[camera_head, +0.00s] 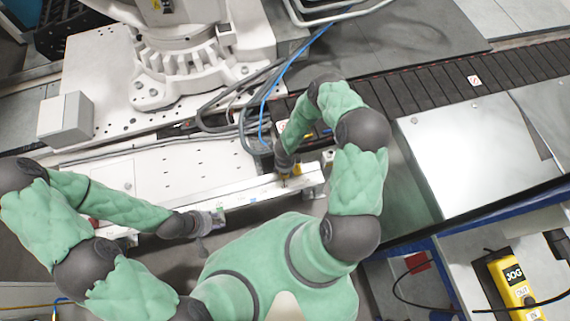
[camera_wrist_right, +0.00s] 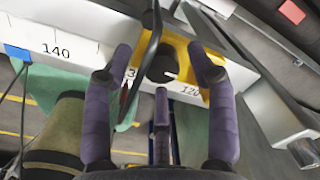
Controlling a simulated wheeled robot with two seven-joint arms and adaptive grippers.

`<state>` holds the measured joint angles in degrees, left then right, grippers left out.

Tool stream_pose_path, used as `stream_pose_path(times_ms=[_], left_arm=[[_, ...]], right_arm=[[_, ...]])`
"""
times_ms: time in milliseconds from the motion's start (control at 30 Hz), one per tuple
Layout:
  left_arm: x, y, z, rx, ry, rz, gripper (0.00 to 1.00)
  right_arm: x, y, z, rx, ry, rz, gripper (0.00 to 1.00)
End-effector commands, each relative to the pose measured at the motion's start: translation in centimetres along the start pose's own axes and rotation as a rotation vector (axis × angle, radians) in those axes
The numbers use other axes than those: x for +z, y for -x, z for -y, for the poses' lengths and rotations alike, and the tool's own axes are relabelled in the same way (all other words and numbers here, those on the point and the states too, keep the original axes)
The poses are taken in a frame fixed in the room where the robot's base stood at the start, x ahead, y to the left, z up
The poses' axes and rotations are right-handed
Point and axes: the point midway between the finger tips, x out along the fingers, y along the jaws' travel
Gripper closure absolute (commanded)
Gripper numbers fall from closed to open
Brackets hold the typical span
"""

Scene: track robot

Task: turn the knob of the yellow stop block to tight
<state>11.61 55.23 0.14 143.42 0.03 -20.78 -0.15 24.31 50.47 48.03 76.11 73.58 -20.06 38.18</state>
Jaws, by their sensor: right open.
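The yellow stop block (camera_wrist_right: 184,48) sits on a white ruled rail (camera_wrist_right: 70,45) between the 140 and 120 marks in the right wrist view. Its dark round knob (camera_wrist_right: 160,66) faces the camera and bears a small white mark at its lower right. My right gripper (camera_wrist_right: 160,75) is open, with purple fingers on both sides of the knob and a third below; whether they touch it I cannot tell. In the head view the right gripper (camera_head: 287,166) is at the rail, and a bit of the yellow block (camera_head: 297,169) shows. My left gripper (camera_head: 208,221) is beside the rail; its fingers are unclear.
A white robot base (camera_head: 165,70) stands behind the rail. Blue and black cables (camera_head: 262,125) run close to my right arm. A dark roller track (camera_head: 420,90) and a shiny metal plate (camera_head: 480,150) lie to the right. A yellow JOG pendant (camera_head: 512,280) is at the lower right.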

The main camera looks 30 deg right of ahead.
Motion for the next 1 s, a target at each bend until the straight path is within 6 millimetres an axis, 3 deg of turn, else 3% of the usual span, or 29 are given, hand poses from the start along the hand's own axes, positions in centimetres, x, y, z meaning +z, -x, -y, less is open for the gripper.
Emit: stream_pose_path(times_ms=[167,600,800,1000], left_arm=[[0.0,0.0,0.0,0.0,0.0,0.0,0.6],[0.0,0.0,0.0,0.0,0.0,0.0,0.6],[0.0,0.0,0.0,0.0,0.0,0.0,0.6],[0.0,0.0,0.0,0.0,0.0,0.0,0.6]], right_arm=[[0.1,2.1,0.2,-0.003,0.0,0.001,0.42],[0.1,9.9,0.1,-0.003,0.0,0.002,0.42],[0.1,11.5,0.1,-0.002,0.0,0.001,0.42],[0.1,11.7,0.1,-0.002,0.0,0.001,0.42]])
